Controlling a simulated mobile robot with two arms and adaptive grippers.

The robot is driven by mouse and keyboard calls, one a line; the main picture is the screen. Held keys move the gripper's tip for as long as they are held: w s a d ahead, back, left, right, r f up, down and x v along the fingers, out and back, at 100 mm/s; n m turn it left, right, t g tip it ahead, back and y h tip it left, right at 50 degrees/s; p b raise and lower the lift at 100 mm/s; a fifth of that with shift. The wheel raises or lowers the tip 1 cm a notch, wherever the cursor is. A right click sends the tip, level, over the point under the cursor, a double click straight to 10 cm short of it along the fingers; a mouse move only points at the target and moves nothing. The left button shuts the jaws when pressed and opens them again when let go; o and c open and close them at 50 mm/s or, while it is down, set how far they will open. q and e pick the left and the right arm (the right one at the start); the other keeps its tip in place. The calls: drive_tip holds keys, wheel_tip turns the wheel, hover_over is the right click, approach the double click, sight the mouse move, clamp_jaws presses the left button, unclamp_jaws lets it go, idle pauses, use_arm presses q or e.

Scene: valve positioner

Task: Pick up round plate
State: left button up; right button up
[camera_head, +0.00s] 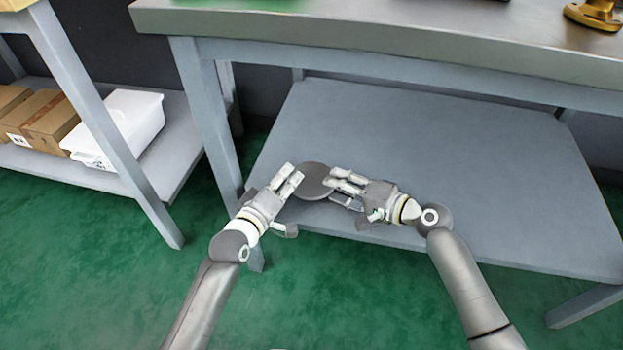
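The round plate (314,180) is a flat dark grey disc near the front left of the lower shelf under the workbench. My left gripper (290,188) is at the plate's left edge, with its fingers extended and its thumb apart from them. My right gripper (343,188) is at the plate's right edge, with its fingers pointing left and its thumb apart below. The fingers overlap the plate's edges in the picture. I cannot tell whether they touch it. Neither gripper is visibly closed around the plate, and part of its rim is hidden.
The lower shelf (430,160) is otherwise bare. The workbench top (400,50) overhangs it, with a brass-coloured part (597,14) at the far right. A bench leg (207,115) stands left of my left gripper. A left rack holds cardboard boxes (42,122) and a white bin (125,122).

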use_arm(q)
drive_tip(key=c, duration=0.7)
use_arm(e)
drive_tip(key=c, duration=0.7)
use_arm(q)
clamp_jaws()
use_arm(e)
clamp_jaws()
drive_tip(key=shift+r, duration=0.2)
